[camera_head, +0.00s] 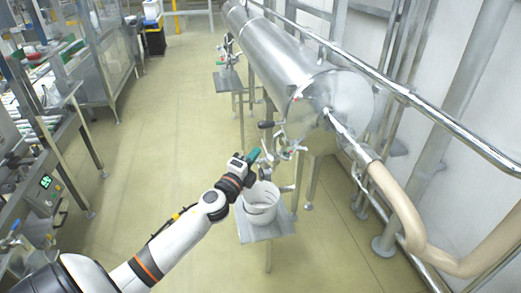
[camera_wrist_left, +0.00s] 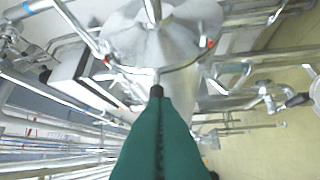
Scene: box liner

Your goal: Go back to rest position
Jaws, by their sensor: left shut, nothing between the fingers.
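My left arm (camera_head: 170,240) reaches in from the lower left of the head view. Its left gripper (camera_head: 253,156) has green fingers and is held in the air just above and behind a white bucket (camera_head: 262,196), near the valve fittings of the metal tank. In the left wrist view the green fingers (camera_wrist_left: 158,125) are pressed together with nothing between them, pointing toward the tank's end face (camera_wrist_left: 165,42). My right gripper is in neither view.
The bucket stands on a small metal stand (camera_head: 275,229). A large steel tank (camera_head: 275,55) with pipes and valves lies beyond. A beige hose (camera_head: 405,215) and rails run along the right. Machinery (camera_head: 42,180) lines the left. The floor (camera_head: 160,120) between is clear.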

